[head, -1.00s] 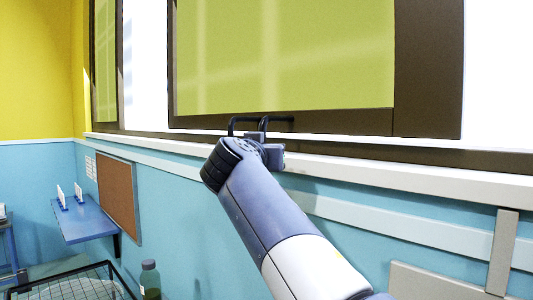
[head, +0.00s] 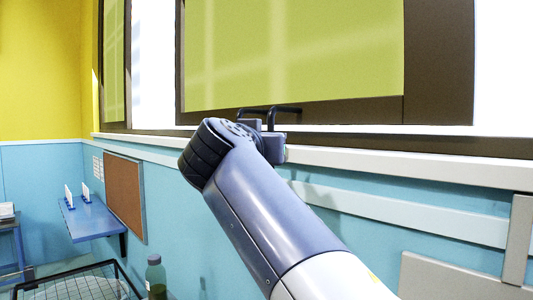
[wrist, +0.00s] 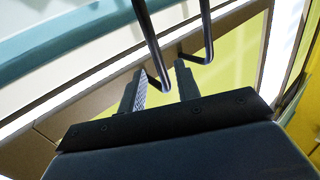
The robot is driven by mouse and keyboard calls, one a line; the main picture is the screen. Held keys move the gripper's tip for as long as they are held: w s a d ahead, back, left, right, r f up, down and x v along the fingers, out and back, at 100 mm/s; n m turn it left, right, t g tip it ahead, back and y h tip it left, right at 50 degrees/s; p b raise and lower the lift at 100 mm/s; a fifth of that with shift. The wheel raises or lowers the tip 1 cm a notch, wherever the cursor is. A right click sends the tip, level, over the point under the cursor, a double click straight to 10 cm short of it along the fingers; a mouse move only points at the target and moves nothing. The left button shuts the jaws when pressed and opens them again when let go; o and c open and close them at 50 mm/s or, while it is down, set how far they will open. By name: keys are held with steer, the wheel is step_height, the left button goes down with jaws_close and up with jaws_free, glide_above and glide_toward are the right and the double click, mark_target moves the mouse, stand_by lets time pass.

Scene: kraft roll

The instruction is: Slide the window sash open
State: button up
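The window sash has a brown frame (head: 433,60) around a yellow-green pane (head: 295,50), in the upper middle of the head view. A black bent-bar handle (head: 286,108) stands out from its bottom rail. My gripper (head: 262,126) is at the handle, just above the white sill. In the wrist view, its two dark fingers (wrist: 162,86) are apart. One bar of the handle (wrist: 152,45) reaches in between them, with visible space beside it; the other bar (wrist: 208,30) is outside the right finger. I cannot tell whether a finger touches the handle.
The white sill (head: 400,165) runs along under the window. Below it are a cork board (head: 124,195), a blue shelf (head: 92,220), a bottle (head: 155,275) and a wire basket (head: 75,285) at lower left. A beige panel (head: 450,278) is at lower right.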

steer(key=s, duration=0.3)
steer(key=shift+s+a+b, duration=0.25)
steer(key=shift+a+b, duration=0.1)
steer(key=w+p, duration=0.1)
steer(key=w, duration=0.2)
steer(key=w+d+p, duration=0.1)
steer(key=w+p, duration=0.1)
steer(key=w, duration=0.2)
steer(key=w+d+p, duration=0.1)
steer(key=w, duration=0.3)
steer(key=shift+d+r+p, duration=0.1)
steer(key=shift+d+p, duration=0.05)
steer(key=shift+p, duration=0.2)
steer(key=shift+s+d, duration=0.5)
steer(key=shift+s, duration=0.2)
